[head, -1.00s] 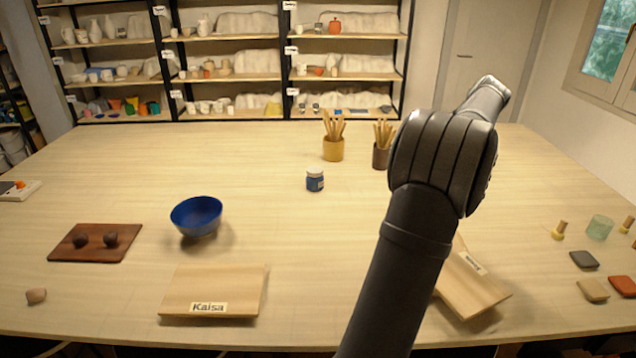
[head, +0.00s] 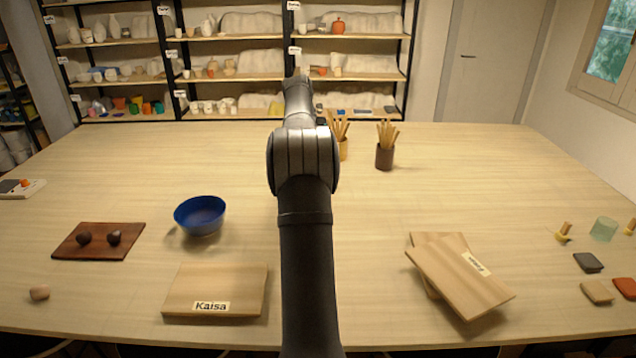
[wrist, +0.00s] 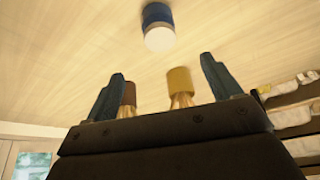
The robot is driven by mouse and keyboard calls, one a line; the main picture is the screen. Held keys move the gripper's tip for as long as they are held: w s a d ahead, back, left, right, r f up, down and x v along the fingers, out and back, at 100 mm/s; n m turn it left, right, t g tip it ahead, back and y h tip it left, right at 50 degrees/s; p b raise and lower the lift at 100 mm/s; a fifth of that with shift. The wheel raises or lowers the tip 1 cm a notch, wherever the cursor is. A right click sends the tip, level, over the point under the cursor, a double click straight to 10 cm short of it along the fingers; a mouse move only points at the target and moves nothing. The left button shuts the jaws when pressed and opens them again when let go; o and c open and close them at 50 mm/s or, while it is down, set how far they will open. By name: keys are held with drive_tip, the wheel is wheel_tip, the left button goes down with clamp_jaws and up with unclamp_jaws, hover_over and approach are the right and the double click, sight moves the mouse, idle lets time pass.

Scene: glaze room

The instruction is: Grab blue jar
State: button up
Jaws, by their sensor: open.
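The blue jar (wrist: 157,14) with its white lid shows at the top of the wrist view, where the scene appears upside down. It stands on the table, beyond the fingertips and roughly in line with the gap between them. My gripper (wrist: 163,72) is open, with nothing between its two fingers. The jar is not touched by either finger. In the head view my arm hides the jar, and the gripper's fingers cannot be made out there.
A yellow brush pot (head: 343,149) and a brown brush pot (head: 384,156) stand further back. A blue bowl (head: 200,215) is left of my arm. Boards lie in front, one marked Kaisa (head: 230,282), two stacked at right (head: 450,275). The table's middle is mostly clear.

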drive_tip(key=x, duration=1.5)
drive_tip(key=shift+f, duration=0.2)
drive_tip(key=shift+r, duration=0.1)
drive_tip(key=c, duration=1.2)
